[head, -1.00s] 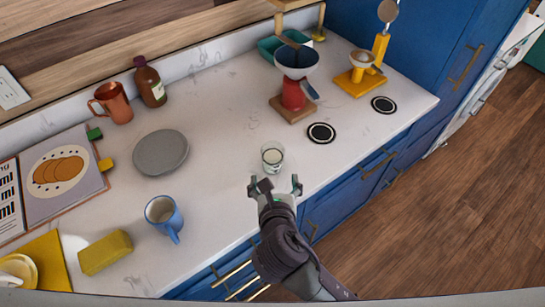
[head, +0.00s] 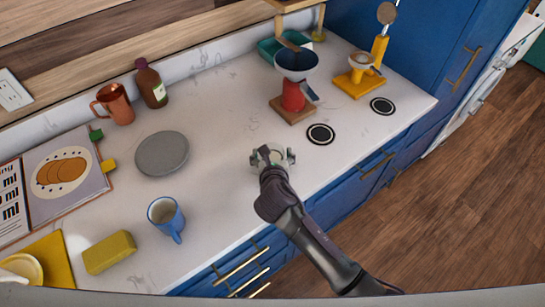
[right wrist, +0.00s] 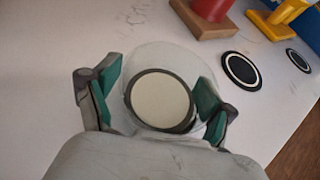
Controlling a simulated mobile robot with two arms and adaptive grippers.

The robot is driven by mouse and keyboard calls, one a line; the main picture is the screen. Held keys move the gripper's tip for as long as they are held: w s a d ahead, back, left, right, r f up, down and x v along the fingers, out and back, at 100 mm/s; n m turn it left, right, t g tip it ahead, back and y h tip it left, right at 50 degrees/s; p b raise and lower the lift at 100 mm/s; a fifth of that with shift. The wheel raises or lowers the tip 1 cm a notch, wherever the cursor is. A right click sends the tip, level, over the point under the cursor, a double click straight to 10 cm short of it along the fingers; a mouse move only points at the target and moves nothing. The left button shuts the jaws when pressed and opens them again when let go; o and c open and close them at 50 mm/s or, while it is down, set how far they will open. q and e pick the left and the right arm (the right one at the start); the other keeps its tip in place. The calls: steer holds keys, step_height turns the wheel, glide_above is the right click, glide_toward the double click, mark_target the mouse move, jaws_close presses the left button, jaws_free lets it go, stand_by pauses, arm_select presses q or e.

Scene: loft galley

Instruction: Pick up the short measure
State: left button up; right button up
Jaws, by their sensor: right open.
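The short measure looks to be the small clear glass (head: 278,154) with pale contents, standing on the counter near its front edge. In the head view it is mostly hidden by my right gripper (head: 273,157). In the right wrist view the glass (right wrist: 160,98) is seen from above, with its round rim and a pale disc inside. The green-padded fingers of my right gripper (right wrist: 158,92) are open, one on each side of the glass. I cannot tell whether either pad touches it. My left gripper is not in view.
A blue mug (head: 166,218), grey plate (head: 162,153) and yellow sponge (head: 110,252) are to the left. A black-and-white round coaster (head: 320,134) and a red stand with a funnel bowl (head: 293,95) are to the right. The counter (head: 225,125) behind the glass is clear.

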steer(key=shift+w+f, duration=0.1)
steer(key=shift+w, duration=0.05)
steer(key=shift+c, duration=1.3)
steer(key=c, duration=1)
steer(key=shift+c, duration=0.2)
steer(key=shift+r, duration=0.2)
